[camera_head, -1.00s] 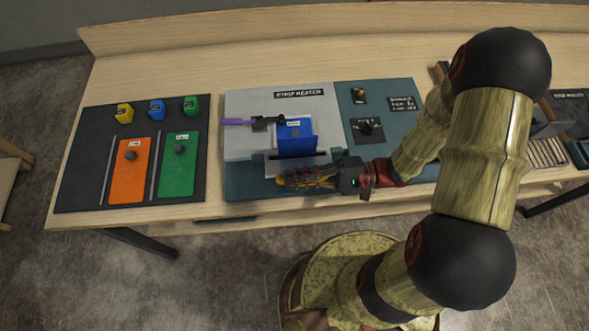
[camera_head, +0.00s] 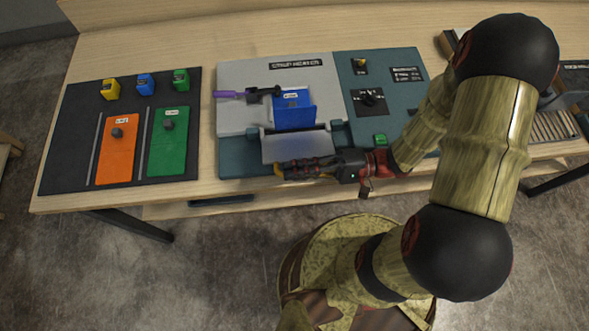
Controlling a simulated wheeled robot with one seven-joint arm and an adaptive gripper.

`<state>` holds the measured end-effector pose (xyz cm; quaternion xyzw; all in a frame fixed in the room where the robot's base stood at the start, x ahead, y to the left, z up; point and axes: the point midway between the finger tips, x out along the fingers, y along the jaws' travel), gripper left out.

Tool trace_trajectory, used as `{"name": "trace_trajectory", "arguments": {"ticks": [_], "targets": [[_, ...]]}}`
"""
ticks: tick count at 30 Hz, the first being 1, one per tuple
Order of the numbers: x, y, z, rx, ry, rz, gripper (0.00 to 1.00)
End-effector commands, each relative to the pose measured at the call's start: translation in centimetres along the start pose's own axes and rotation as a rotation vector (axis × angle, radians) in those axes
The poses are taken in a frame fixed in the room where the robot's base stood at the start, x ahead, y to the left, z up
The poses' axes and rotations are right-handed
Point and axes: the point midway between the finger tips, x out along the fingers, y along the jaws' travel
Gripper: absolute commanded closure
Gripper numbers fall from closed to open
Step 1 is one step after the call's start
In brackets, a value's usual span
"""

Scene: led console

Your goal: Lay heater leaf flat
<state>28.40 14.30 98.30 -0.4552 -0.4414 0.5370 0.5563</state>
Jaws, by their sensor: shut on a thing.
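The heater leaf (camera_head: 297,148) is a pale grey plate at the front of the strip heater (camera_head: 235,85), between two hinge-like mounts. Its face shows, with a faint bluish tint near the back; its exact tilt is hard to tell from above. My gripper (camera_head: 284,171) reaches in from the right along the leaf's front edge, near the table's front. It is shut on the leaf there, though its fingers hide the grip itself. A blue piece (camera_head: 294,112) with a white label stands upright just behind the leaf. A clamp with a purple handle (camera_head: 228,94) is beside it.
A dark mat (camera_head: 70,150) at left bears an orange panel (camera_head: 115,150), a green panel (camera_head: 168,145) and small coloured blocks. A black dial (camera_head: 370,98) and a green button (camera_head: 380,139) are right of the heater. My arm covers part of the right side.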

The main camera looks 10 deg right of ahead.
Motion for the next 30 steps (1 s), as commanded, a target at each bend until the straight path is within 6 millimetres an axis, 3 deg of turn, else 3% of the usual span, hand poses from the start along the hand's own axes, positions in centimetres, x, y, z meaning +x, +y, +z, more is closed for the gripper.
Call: {"name": "trace_trajectory", "arguments": {"ticks": [6, 7, 17, 30], "targets": [[-0.07, -0.02, -0.23, -0.002, 0.005, 0.002, 1.00], [-0.07, -0.02, -0.24, -0.002, 0.006, 0.002, 0.90], [-0.07, -0.05, -0.27, -0.003, 0.006, 0.001, 0.71], [-0.17, -0.04, -0.16, -0.001, 0.004, 0.000, 0.71]]}}
